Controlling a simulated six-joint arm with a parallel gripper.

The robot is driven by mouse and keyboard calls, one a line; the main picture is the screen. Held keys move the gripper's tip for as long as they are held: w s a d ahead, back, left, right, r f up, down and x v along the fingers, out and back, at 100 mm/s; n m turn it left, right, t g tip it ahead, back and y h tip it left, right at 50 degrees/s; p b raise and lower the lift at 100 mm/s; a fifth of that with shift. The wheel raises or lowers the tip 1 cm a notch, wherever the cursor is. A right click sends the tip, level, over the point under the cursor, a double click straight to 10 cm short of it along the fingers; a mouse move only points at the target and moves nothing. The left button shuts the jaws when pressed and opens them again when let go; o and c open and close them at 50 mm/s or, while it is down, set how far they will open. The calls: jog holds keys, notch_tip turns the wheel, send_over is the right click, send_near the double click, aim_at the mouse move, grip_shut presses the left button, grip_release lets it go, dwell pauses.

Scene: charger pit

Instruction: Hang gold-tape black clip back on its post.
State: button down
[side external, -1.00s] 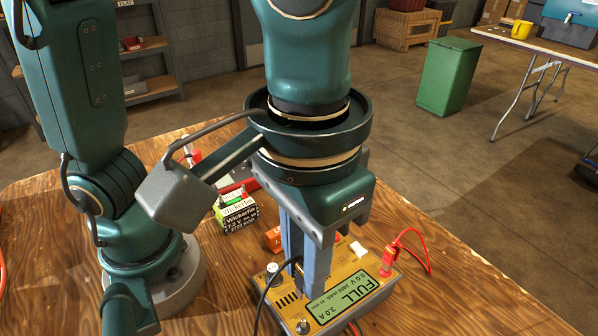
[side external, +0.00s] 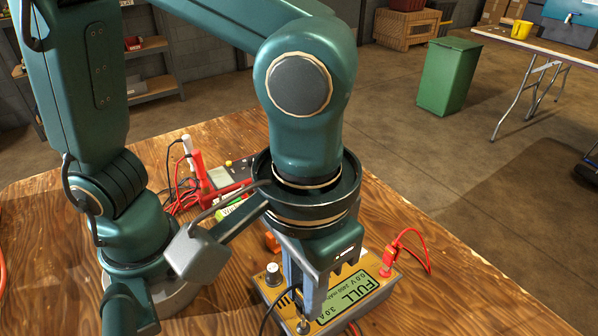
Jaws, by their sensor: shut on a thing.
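The yellow charger (side external: 330,305) with its "FULL" display (side external: 357,295) lies on the wooden bench. My gripper (side external: 305,308) points down over the charger's near left part, beside a metal post (side external: 303,326). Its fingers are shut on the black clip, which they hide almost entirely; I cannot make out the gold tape. A black cable (side external: 266,318) curves from the fingers down to the left. I cannot tell whether the clip touches the post. A red clip (side external: 389,262) sits at the charger's right side with a red cable.
A pale knob (side external: 272,269) stands at the charger's left corner. Behind my wrist, red and black test leads (side external: 196,170) and a grey meter (side external: 238,175) lie on the bench. A green-topped battery pack is mostly hidden. The bench (side external: 440,300) is clear to the right.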

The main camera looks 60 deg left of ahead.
jog(key=shift+f, duration=1.3)
jog(key=shift+f, duration=0.25)
dwell(0.8)
jog(key=c, duration=0.7)
grip_release()
jog(key=shift+o, duration=1)
jog(key=shift+r, duration=0.1)
jog(key=shift+r, duration=3.7)
